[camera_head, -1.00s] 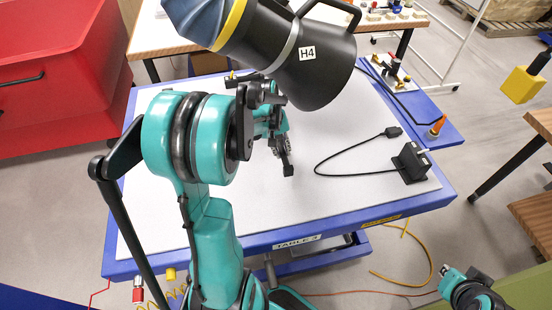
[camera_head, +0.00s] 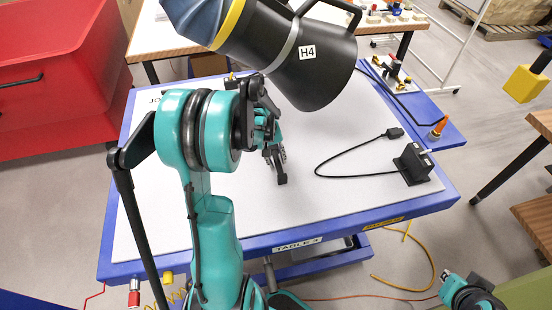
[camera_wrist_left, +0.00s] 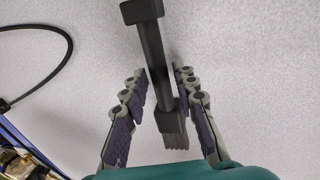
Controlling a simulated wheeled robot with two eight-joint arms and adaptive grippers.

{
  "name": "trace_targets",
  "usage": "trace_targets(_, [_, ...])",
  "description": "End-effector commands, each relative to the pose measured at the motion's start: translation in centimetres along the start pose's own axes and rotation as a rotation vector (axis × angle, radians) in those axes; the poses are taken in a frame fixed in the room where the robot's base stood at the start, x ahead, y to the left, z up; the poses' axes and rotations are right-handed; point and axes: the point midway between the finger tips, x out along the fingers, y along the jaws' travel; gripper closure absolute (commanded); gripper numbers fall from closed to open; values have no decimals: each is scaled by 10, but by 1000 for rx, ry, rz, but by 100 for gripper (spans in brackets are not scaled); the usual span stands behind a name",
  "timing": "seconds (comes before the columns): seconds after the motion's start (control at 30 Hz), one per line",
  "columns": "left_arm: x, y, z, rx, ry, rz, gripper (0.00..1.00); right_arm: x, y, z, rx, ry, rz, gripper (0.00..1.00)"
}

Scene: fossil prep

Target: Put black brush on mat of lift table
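The black brush (camera_wrist_left: 153,60) shows in the left wrist view, its handle running up between the fingers and its grey bristles (camera_wrist_left: 173,138) towards the palm. My left gripper (camera_wrist_left: 161,76) has its fingers apart on either side of the brush, with a visible gap at the right. In the head view the brush handle (camera_head: 280,176) shows below my left gripper (camera_head: 273,147), over the pale mat (camera_head: 225,205) of the blue lift table (camera_head: 200,253). I cannot tell whether the brush rests fully on the mat. My right gripper (camera_head: 470,296) is at the lower right, fingers unclear.
A large dark flask-shaped container marked H4 (camera_head: 308,65) covers the mat's far part in the head view. A black device (camera_head: 413,163) with a looped cable lies at the mat's right. A red bin (camera_head: 55,80) stands left. The mat's front is clear.

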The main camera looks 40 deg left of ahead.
Motion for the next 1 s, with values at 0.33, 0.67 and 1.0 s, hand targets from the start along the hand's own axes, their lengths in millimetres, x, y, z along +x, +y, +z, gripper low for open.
trace_targets(0.33, [-2, 0, 0, 0, 0, 0, 60, -2, 0, -1, 0, 0, 0, 100])
trace_targets(0.67, [-58, 1, 0, -2, 1, 0, 60, -17, 0, -12, 0, 0, 0, 100])
trace_targets(1.0, [-117, 1, 0, -1, 0, 0, 60, -28, 0, -20, 0, 0, 0, 100])
